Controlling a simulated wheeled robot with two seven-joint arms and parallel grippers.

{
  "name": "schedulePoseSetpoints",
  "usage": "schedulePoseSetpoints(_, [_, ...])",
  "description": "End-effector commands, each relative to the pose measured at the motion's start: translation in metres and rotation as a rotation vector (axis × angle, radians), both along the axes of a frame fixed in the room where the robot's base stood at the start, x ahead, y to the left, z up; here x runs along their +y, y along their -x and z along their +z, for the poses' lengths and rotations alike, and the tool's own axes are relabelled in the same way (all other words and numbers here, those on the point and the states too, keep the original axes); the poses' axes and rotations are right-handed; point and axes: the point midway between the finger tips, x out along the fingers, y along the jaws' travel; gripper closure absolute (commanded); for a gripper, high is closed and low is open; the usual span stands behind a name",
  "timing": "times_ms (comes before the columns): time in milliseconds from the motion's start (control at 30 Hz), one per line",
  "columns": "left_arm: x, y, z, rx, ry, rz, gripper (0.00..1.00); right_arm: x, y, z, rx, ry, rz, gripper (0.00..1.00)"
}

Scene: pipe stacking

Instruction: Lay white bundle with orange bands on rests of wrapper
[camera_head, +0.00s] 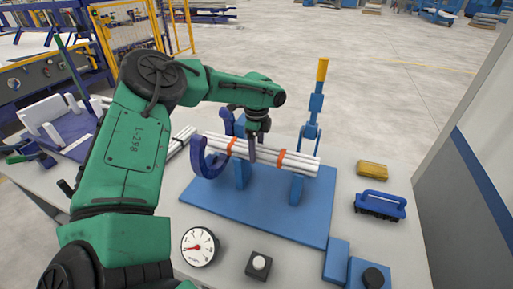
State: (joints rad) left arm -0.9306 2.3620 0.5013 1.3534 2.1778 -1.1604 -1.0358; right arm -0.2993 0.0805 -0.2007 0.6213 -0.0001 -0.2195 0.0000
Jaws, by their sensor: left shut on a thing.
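A white bundle (305,167) of pipes with two orange bands lies across the middle of the blue wrapper (310,222). The wrapper has a flat blue base, upright blue rests (297,190), a dark blue C-shaped ring (198,162) at the left and a lever with a yellow grip (322,70) behind. The bundle is at the height of the rests; whether it touches them I cannot tell. My left gripper (253,152) points down and is shut on the bundle between the two bands. Its fingertips are partly hidden. My right gripper is not in view.
A pressure gauge (199,246) and a white-topped button box (259,264) are at the table's front. A yellow sponge (372,170) and a blue brush (380,204) lie at the right. More white pipes (180,141) lie behind my left arm. A wall panel stands at far right.

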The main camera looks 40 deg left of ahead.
Motion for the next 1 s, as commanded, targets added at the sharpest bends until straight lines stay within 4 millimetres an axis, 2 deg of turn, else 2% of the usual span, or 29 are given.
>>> schedulePoseSetpoints(33, [0.000,0.000,0.000,0.000,0.000,0.000,0.11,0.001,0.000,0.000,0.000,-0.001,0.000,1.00])
schedulePoseSetpoints(67, [0.000,0.000,0.000,0.000,0.000,0.000,0.00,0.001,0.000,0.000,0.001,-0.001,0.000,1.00])
schedulePoseSetpoints(300, [0.000,0.000,0.001,0.000,0.000,0.001,0.00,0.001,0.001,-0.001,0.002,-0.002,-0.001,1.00])
schedulePoseSetpoints(400, [0.000,-0.001,0.007,-0.002,0.000,0.001,0.00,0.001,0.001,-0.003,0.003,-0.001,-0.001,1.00])
schedulePoseSetpoints(467, [0.000,-0.001,0.017,-0.004,0.001,0.001,0.00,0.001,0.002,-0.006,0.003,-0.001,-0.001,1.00])
schedulePoseSetpoints(800, [0.000,-0.001,0.105,-0.003,-0.001,0.001,0.00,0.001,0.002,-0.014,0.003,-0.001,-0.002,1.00])
schedulePoseSetpoints(900, [0.000,0.000,0.117,0.000,0.000,0.001,0.00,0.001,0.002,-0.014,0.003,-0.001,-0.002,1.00])
schedulePoseSetpoints(1000, [0.000,0.000,0.121,0.001,0.000,0.001,0.00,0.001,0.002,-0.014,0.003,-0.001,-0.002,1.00])
